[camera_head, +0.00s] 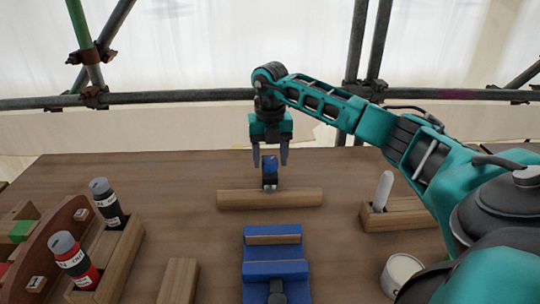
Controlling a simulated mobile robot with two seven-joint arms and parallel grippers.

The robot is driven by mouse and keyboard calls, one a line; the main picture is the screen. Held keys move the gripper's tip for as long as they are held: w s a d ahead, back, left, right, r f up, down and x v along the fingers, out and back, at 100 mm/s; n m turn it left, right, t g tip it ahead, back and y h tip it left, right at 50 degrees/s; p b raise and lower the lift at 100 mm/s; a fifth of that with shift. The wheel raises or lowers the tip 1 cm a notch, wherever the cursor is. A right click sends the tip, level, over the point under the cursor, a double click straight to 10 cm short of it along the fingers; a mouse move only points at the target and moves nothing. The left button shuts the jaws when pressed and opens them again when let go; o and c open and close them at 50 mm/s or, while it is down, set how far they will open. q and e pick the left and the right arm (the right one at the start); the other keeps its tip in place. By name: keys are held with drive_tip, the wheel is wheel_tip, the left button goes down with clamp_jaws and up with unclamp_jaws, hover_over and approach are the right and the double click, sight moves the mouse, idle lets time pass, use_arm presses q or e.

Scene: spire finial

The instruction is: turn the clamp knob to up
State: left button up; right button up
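My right gripper (270,161) hangs pointing down over the back middle of the table, its two fingers apart. A small blue upright piece with a dark base (270,171), which looks like a knob, stands at the wooden bar (292,199). Its top shows between the fingertips; I cannot tell whether they touch it. A blue fixture (257,269) with wooden strips lies nearer, with a dark handle-like part (277,290) at its front, cut off by the frame. I cannot tell for sure which part is the clamp knob. My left gripper is out of view.
On the left, a wooden rack (122,262) holds a black bottle (107,203) and a red bottle (75,259). A wooden block (178,281) lies at the front. On the right are a wooden holder (405,214) with a white stick (383,188) and a white cup (400,271). Scaffold pipes run behind the table.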

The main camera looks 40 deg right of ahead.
drive_tip(key=c, duration=0.8)
drive_tip(key=shift+r+n, duration=0.1)
drive_tip(key=shift+n, duration=0.3)
